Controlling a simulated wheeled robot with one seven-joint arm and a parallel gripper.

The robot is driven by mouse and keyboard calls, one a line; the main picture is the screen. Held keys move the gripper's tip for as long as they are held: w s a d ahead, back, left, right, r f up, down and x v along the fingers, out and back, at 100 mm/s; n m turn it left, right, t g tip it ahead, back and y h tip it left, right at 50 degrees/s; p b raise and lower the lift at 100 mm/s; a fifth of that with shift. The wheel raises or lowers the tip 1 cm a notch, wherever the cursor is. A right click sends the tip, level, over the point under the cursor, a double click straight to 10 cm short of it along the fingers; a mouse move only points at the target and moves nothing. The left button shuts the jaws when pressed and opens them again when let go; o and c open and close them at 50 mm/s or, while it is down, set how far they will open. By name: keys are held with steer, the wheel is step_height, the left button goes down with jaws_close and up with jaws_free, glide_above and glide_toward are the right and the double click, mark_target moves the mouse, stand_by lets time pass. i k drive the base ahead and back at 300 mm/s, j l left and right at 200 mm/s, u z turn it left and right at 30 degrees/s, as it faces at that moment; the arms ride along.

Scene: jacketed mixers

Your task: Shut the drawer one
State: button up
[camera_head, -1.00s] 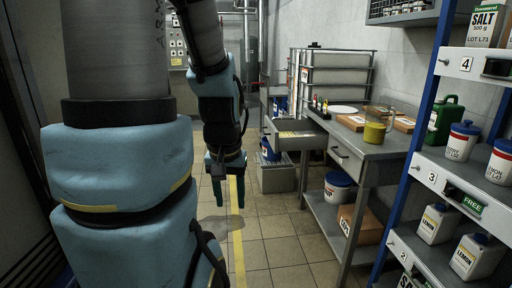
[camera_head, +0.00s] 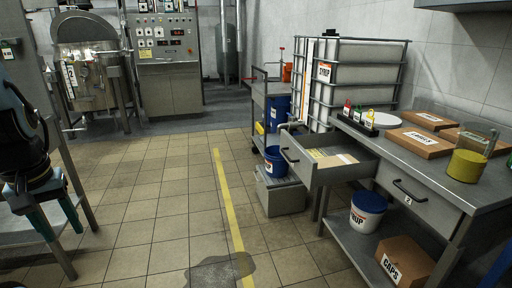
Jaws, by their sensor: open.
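A metal drawer (camera_head: 312,173) stands pulled out at the left end of the steel workbench (camera_head: 456,188). Its dark handle is on its front, and papers or flat packs lie inside. Its number is not readable. The drawer to its right (camera_head: 415,203) is shut and marked 2. My gripper (camera_head: 56,222) is at the far left of the view, pointing down, its two teal fingers apart and empty. It is well away from the open drawer, with floor between.
A grey crate (camera_head: 282,196) with a blue bucket (camera_head: 275,163) stands on the floor beside and behind the open drawer. A dark puddle (camera_head: 218,272) lies on the floor in front. Tiled floor (camera_head: 165,205) left of the yellow line is clear.

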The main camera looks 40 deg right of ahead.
mark_target(292, 148)
steer(key=i+z, duration=0.2)
steer(key=i, duration=0.2)
steer(key=i+j+z, duration=0.15)
steer(key=i, duration=0.3)
steer(key=i+j+z, duration=0.1)
steer(key=z, duration=0.3)
steer(key=i+j+z, duration=0.2)
steer(key=z, duration=0.2)
steer(key=i+j+z, duration=0.2)
steer(key=z, duration=0.2)
steer(key=i+j+z, duration=0.15)
steer(key=z, duration=0.25)
steer(key=j, duration=0.1)
